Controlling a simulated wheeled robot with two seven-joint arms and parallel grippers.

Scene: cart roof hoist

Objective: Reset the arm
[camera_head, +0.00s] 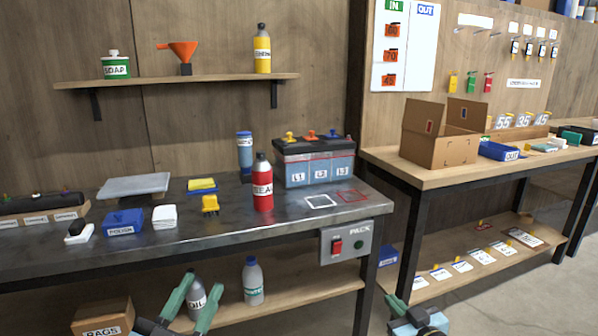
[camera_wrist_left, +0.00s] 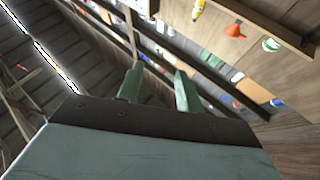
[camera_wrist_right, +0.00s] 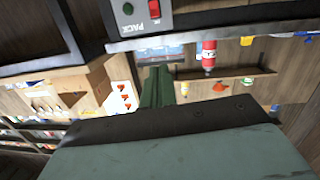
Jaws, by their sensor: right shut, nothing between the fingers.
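My left gripper (camera_head: 203,283) shows at the bottom of the head view, in front of the bench's lower shelf. Its two green fingers are spread with nothing held between them; they also stand apart in the left wrist view (camera_wrist_left: 158,78). My right gripper (camera_head: 397,303) is at the bottom edge of the head view, right of the bench's front leg and mostly cut off. In the right wrist view its fingers (camera_wrist_right: 158,80) are together with nothing between them. Neither gripper visibly touches anything.
The metal workbench (camera_head: 255,215) holds a red bottle (camera_head: 262,185), a battery (camera_head: 313,165), a blue tray (camera_head: 123,222) and a switch box (camera_head: 346,242) on its front. A wooden table (camera_head: 385,158) carries a cardboard box (camera_head: 440,140). Floor is clear at right.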

